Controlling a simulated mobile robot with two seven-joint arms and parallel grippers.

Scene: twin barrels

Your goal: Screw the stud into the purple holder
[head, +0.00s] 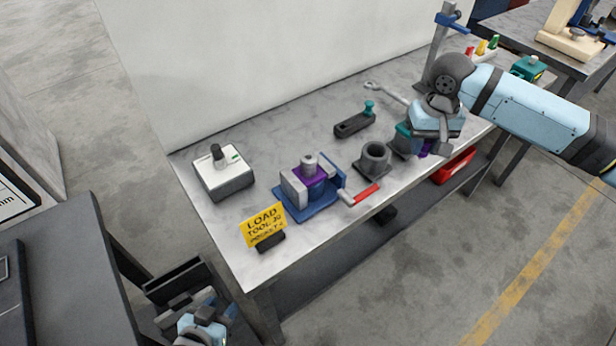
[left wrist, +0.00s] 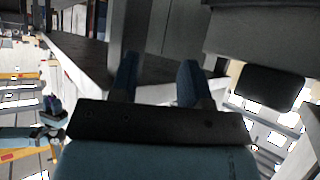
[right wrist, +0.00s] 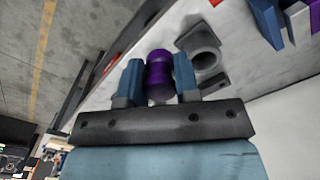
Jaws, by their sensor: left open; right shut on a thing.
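My right gripper (head: 428,142) is shut on a purple cylinder (right wrist: 158,76) with a narrow waist, above the bench's right part. In the head view the arm mostly hides it, and only a bit of purple shows (head: 424,151). A second purple piece (head: 318,176) sits between the jaws of a blue and grey vise (head: 298,206), with a short grey cylinder (head: 308,161) at its top. I cannot tell from these views which part is the separate stud. My left gripper (left wrist: 157,78) is open and empty, low beside the bench; its arm shows at the head view's lower left.
A grey ring socket (head: 375,158) stands between vise and right gripper. A white-topped box (head: 222,174), a yellow sign (head: 263,224), a dark block (head: 352,126) and a wrench (head: 385,88) are on the bench.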

